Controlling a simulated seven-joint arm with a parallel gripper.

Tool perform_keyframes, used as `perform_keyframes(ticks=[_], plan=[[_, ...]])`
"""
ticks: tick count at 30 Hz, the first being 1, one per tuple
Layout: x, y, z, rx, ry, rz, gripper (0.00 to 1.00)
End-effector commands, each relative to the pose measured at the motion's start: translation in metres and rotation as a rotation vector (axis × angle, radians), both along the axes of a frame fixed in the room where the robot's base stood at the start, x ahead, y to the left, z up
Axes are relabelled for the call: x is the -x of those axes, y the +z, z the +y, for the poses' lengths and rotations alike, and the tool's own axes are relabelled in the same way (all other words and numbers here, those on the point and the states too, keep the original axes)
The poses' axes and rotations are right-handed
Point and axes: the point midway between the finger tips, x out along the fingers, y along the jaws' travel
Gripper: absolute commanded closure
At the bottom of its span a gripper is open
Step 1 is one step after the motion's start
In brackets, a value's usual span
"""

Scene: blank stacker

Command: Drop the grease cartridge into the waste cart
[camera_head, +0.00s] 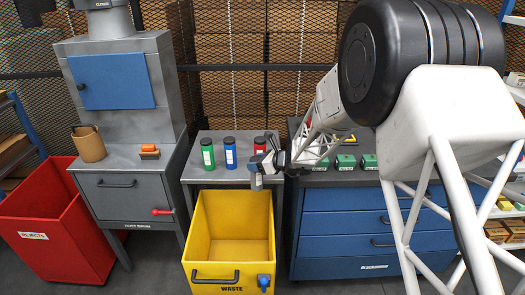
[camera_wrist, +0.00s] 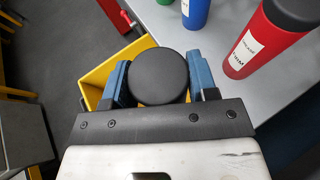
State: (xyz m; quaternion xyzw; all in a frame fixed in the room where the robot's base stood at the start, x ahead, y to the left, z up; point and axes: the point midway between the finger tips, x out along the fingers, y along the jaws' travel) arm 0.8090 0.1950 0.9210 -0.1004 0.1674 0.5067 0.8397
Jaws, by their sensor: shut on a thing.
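My gripper (camera_wrist: 163,82) has blue fingers and is shut on a cylinder, which I take to be the grease cartridge (camera_wrist: 159,76). Its round black cap faces the wrist camera. In the head view the gripper (camera_head: 264,164) holds the cartridge, whose grey lower body (camera_head: 257,181) hangs roughly upright. The yellow waste cart (camera_head: 203,222), labelled WASTE, stands open and looks empty. The cartridge appears near the cart's back right rim, above it in the picture. In the wrist view the cart (camera_wrist: 98,78) shows below and behind the fingers, partly hidden by them.
Green (camera_head: 207,154), blue (camera_head: 230,154) and red (camera_head: 260,146) black-capped cylinders stand on a grey table (camera_head: 196,171) behind the cart. A red rejects bin (camera_head: 60,225) and grey cabinet (camera_head: 130,200) are left. A blue drawer unit (camera_head: 340,226) is right, with green boxes on top.

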Motion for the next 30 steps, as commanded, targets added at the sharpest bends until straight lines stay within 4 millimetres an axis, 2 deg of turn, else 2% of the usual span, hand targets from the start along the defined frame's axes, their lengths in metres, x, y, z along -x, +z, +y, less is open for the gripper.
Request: perform_keyframes(ticks=[10,30], plan=[[0.002,-0.021,0.014,0.000,0.054,0.000,0.82],[0.022,-0.084,0.052,0.000,0.209,0.001,0.82]])
